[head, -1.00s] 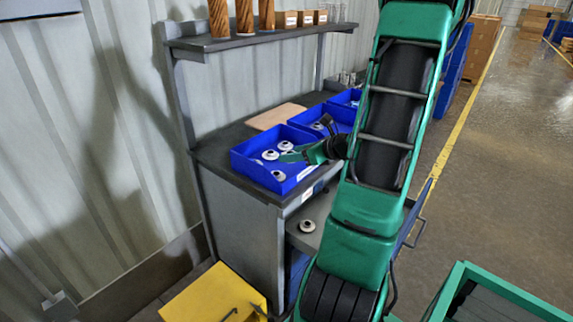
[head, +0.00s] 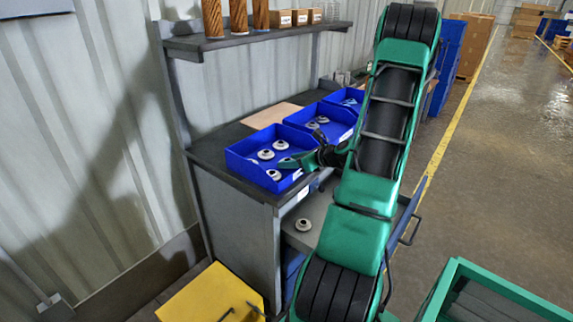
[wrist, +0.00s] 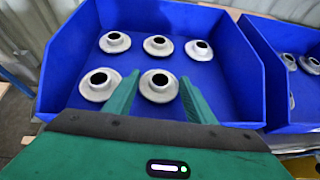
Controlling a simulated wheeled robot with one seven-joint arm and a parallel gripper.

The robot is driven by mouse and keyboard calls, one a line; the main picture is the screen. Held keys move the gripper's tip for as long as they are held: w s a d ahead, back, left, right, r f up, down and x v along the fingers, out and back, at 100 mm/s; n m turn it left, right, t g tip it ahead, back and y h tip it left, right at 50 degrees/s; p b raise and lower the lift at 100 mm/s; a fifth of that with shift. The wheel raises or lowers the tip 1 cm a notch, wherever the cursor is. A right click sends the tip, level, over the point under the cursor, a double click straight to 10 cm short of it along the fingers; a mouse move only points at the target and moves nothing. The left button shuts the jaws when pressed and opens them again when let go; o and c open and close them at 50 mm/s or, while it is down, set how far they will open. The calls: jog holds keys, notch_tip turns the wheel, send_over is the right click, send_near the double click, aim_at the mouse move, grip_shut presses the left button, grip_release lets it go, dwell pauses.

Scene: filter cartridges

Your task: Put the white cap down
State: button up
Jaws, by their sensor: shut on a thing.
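My gripper (wrist: 159,79) is over the nearest blue bin (wrist: 72,60), its green fingers on either side of a white cap (wrist: 158,90) with a dark centre hole. It is shut on this cap. I cannot tell whether the cap touches the bin floor. Several similar white caps lie in the bin, one (wrist: 98,85) to the left and a row behind, including the middle one (wrist: 157,46). In the head view my gripper (head: 287,163) reaches into the same bin (head: 240,168) from the right.
More blue bins stand behind along the dark bench (head: 212,152), the neighbouring one (wrist: 262,50) holding caps too. A loose cap (head: 303,224) sits on a lower grey surface. A shelf (head: 250,40) with brown cylinders and small boxes hangs above. A yellow box (head: 205,295) stands below.

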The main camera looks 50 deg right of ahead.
jog(key=shift+f, duration=0.15)
jog(key=o, duration=1)
jog(key=v, duration=1.1)
jog(key=s+a+n+g+y, duration=0.25)
jog(key=a+n+g, duration=0.45)
jog(key=a+n, duration=0.85)
jog(key=s+a+r+n+g, duration=0.1)
jog(key=s+a+r+n, duration=0.1)
jog(key=s+a+n, duration=0.1)
jog(key=s+a+r+n+g+h, duration=0.1)
jog(key=s+a+r+n+g, duration=0.1)
jog(key=s+n, duration=0.4)
jog(key=s+a+r+n+g+h, duration=0.1)
jog(key=s+a+r+n+g, duration=0.1)
jog(key=s+a+r+n, duration=0.2)
jog(key=shift+s+a+r+n, duration=0.1)
jog(key=shift+s+a+n, duration=0.45)
jog(key=shift+s+a, duration=0.55)
